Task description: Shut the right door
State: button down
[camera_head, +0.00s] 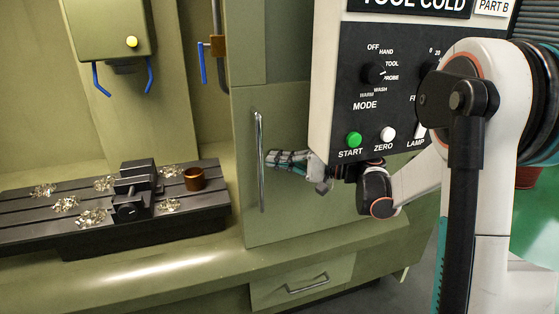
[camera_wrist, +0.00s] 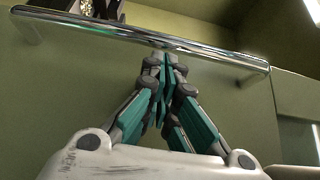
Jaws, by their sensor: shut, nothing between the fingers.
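The right door (camera_head: 340,225) is an olive-green panel to the right of the machine's open work area. A silver vertical bar handle (camera_head: 260,180) is fixed near the door's left edge. In the wrist view the handle (camera_wrist: 215,54) crosses the upper part of the picture, with the green door surface (camera_wrist: 50,85) behind it. My gripper (camera_head: 271,158) is just right of the handle, at about its mid-height. Its teal-sided fingers are shut and empty, with the tips (camera_wrist: 165,60) close to the bar; whether they touch it I cannot tell.
A control panel (camera_head: 345,110) hangs in front of the door's upper part, close above my wrist. Left of the door is a slotted table (camera_head: 85,220) with a black vise (camera_head: 135,190), metal chips and a brown cylinder (camera_head: 194,179). A drawer (camera_head: 300,275) sits below.

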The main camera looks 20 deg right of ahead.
jog(key=shift+a, duration=0.15)
jog(key=s+a, duration=0.1)
jog(key=a, duration=4.9)
jog(key=shift+s+a, duration=0.2)
jog(key=shift+s, duration=0.15)
